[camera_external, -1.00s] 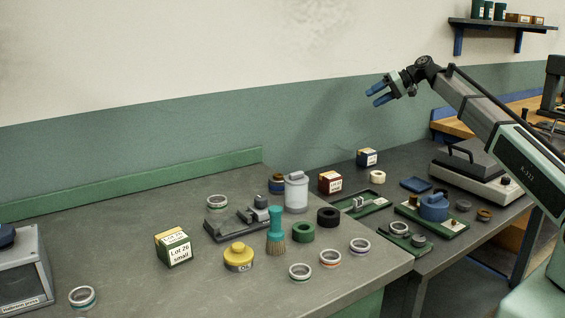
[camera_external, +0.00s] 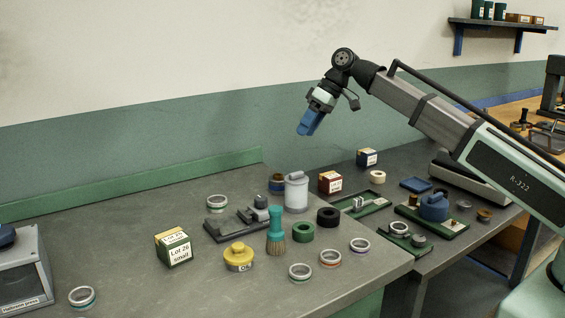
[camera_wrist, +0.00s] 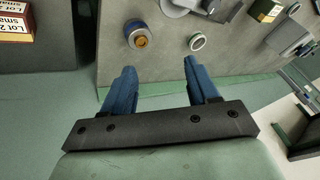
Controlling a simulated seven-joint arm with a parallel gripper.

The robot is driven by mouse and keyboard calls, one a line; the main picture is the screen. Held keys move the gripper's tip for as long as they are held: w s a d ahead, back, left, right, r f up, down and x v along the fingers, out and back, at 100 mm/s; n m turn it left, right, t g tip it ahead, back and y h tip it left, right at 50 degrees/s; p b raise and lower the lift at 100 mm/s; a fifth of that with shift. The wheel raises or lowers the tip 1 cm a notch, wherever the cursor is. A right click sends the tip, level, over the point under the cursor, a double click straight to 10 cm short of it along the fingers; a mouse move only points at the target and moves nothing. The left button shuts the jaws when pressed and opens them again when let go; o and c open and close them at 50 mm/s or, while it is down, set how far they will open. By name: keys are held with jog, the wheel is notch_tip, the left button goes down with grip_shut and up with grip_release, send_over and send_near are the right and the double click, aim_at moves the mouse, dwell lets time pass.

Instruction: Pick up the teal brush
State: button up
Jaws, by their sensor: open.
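The teal brush (camera_external: 276,230) stands upright on the grey bench in the external view, its bristles down and its teal handle up. It stands between the yellow-topped pot and the green ring, in front of the grey fixture. My gripper (camera_external: 306,128) is high above the bench, up and to the right of the brush, with its blue fingers pointing down and left. In the wrist view my gripper (camera_wrist: 155,75) shows two blue fingers spread apart with nothing between them. I cannot make out the brush in the wrist view.
Close around the brush are the yellow-topped pot (camera_external: 239,257), a green ring (camera_external: 303,231), the grey fixture (camera_external: 228,224) and a white canister (camera_external: 296,193). Several metal rings lie nearer the front edge. A Lot 26 box (camera_external: 174,248) stands to the left, with bare bench around it.

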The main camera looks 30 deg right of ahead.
jog(key=s+a+n+h, duration=0.1)
jog(key=s+a+n, duration=0.2)
jog(key=s+a, duration=0.65)
jog(key=n+h, duration=0.2)
send_near(276, 208)
jog(key=shift+g, duration=0.3)
jog(key=x, duration=0.4)
jog(key=d+x, duration=0.1)
jog(key=x, duration=0.2)
jog(key=shift+w, duration=0.35)
jog(key=shift+a+x, duration=0.25)
jog(key=shift+x, duration=0.8)
jog(key=shift+a+x, duration=0.25)
jog(key=shift+x, duration=0.85)
jog(key=shift+a+f, duration=0.1)
jog(key=shift+f, duration=0.35)
jog(key=shift+c, duration=0.2)
grip_shut()
